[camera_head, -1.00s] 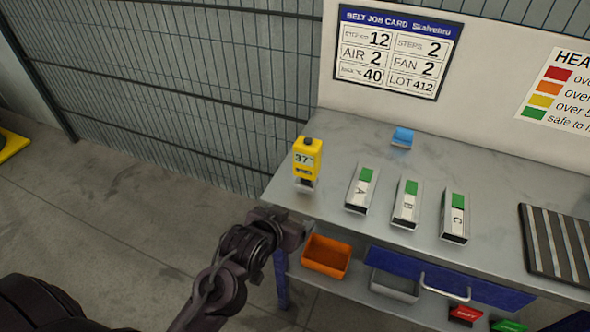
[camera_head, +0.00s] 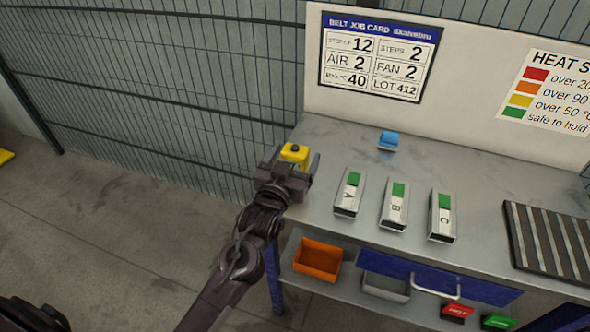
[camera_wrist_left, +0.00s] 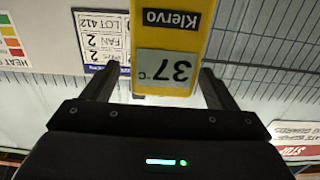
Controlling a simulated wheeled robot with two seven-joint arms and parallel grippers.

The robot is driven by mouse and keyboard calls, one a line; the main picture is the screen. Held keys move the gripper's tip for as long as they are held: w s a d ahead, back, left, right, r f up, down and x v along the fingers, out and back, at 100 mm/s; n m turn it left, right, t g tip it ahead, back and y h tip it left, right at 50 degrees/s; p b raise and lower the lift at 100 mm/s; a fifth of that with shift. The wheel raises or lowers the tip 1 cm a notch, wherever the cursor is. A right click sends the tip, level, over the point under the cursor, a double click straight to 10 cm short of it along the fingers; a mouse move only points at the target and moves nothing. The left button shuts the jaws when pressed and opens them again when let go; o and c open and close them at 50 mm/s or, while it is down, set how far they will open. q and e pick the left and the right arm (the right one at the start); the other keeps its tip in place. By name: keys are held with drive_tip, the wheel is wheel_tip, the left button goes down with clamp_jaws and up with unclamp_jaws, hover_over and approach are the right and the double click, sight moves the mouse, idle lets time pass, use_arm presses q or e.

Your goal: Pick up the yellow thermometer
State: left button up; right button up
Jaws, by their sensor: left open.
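The yellow thermometer (camera_head: 294,153) stands at the left end of the metal table, its lower part hidden behind my left gripper (camera_head: 294,160) in the head view. In the left wrist view the thermometer (camera_wrist_left: 172,40) shows upside down, with a Klervo label and a display reading 37 °C. My left gripper (camera_wrist_left: 155,85) is open, with one finger on each side of the thermometer. A gap shows by the left finger; whether the right one touches cannot be told. My right gripper is not in view.
Three blocks marked A (camera_head: 349,193), B (camera_head: 395,206) and C (camera_head: 442,216) stand right of the thermometer. A blue item (camera_head: 388,140) lies behind. A ribbed dark plate (camera_head: 548,242) lies at right. An orange bin (camera_head: 318,258) sits on the lower shelf. A wire fence (camera_head: 170,100) stands behind.

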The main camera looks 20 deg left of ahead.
sight(298, 146)
use_arm(q)
drive_tip(key=w, duration=0.2)
drive_tip(key=shift+w+a+r, duration=0.1)
drive_tip(key=shift+w+r, duration=0.2)
drive_tip(key=shift+w+f+p, duration=0.1)
drive_tip(key=shift+w+p, duration=0.2)
drive_tip(key=shift+w, duration=0.15)
drive_tip(key=shift+s, duration=0.1)
drive_tip(key=c, duration=1.1)
drive_tip(key=shift+c, duration=0.2)
